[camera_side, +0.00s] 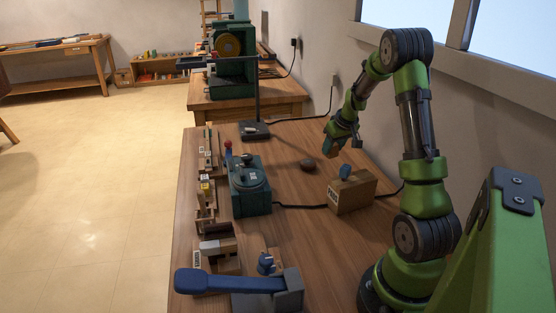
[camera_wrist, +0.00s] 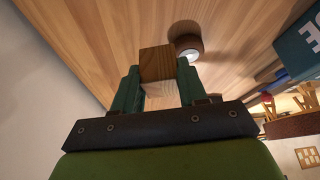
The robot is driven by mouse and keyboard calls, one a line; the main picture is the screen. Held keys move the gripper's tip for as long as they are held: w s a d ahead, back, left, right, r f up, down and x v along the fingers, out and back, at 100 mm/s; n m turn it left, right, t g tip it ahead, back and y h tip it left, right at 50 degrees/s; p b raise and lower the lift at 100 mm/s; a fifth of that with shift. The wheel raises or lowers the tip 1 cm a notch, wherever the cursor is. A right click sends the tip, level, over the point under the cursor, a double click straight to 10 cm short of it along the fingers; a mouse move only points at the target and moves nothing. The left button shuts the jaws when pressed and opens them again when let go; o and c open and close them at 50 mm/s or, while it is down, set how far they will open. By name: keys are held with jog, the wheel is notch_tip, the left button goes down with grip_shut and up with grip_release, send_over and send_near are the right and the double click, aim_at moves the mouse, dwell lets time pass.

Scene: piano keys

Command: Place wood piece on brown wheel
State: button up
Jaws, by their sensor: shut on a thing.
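My gripper (camera_wrist: 159,85) is shut on a small square wood piece (camera_wrist: 157,64), which sits between its two green fingers in the wrist view. The brown wheel (camera_wrist: 184,35) lies just beyond the wood piece and slightly right, with a pale face showing at its lower edge. In the side view the wheel is a small dark brown round thing (camera_side: 308,164) on the table. My gripper (camera_side: 343,144) is raised above the table, behind and right of the wheel there. The wood piece (camera_side: 331,152) is small and partly hidden in that view.
A cardboard box (camera_side: 352,192) with a blue thing on top stands in front of my gripper. A teal machine (camera_side: 250,185) and several small items line the table's left side. A black stand (camera_side: 255,130) is at the back. Bare table surrounds the wheel.

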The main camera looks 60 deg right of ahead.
notch_tip(320, 180, up, 6)
jog(key=n, duration=0.2)
send_over(307, 160)
jog(key=s, duration=0.2)
jog(key=shift+y, duration=0.4)
jog(key=f, duration=0.6)
jog(key=a+f, duration=0.1)
jog(key=f, duration=0.3)
jog(key=shift+w, duration=0.1)
jog(key=shift+f, duration=0.2)
jog(key=o, duration=1)
jog(key=shift+r, duration=0.15)
